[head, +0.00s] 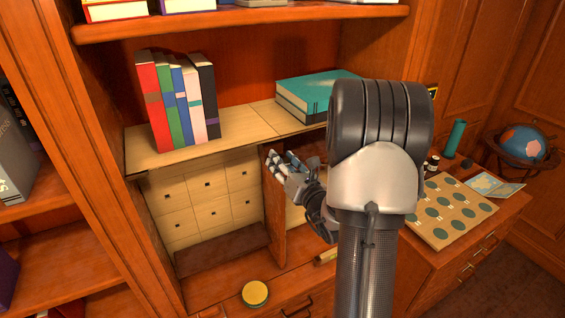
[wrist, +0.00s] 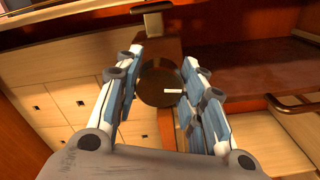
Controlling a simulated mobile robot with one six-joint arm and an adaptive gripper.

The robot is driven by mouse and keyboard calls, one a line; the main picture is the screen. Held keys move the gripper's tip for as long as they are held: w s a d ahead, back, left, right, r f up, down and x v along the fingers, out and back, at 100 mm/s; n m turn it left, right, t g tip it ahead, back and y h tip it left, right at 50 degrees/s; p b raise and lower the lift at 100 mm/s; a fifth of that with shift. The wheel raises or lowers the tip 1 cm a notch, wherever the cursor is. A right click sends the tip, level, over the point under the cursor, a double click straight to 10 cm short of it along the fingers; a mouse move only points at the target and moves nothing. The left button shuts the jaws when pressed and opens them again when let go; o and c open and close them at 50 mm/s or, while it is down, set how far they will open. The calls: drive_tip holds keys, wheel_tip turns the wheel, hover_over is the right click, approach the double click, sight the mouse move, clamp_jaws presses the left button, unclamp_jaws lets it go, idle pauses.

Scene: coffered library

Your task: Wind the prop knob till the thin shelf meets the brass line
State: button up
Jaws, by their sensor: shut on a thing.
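The thin shelf (head: 240,130) is a pale wooden board inside the bookcase bay, in the head view. It bears upright books on its left part and teal books on its right. The prop knob (wrist: 155,85) is a dark round disc with a short white mark, in the wrist view. My gripper (wrist: 160,72) is shut on the knob, one finger on each side. In the head view my gripper (head: 276,163) is at the upright wooden divider below the shelf; the knob is hidden there. I cannot make out the brass line.
Upright books (head: 178,100) and stacked teal books (head: 305,95) load the shelf. Small pale drawers (head: 205,200) fill the space below left. A round yellow tin (head: 255,293) sits on the ledge in front. A board with green discs (head: 450,212) and a globe (head: 522,143) are at right.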

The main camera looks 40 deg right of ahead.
idle(0.3)
drive_tip(key=o, duration=1.1)
drive_tip(key=shift+v, duration=3.8)
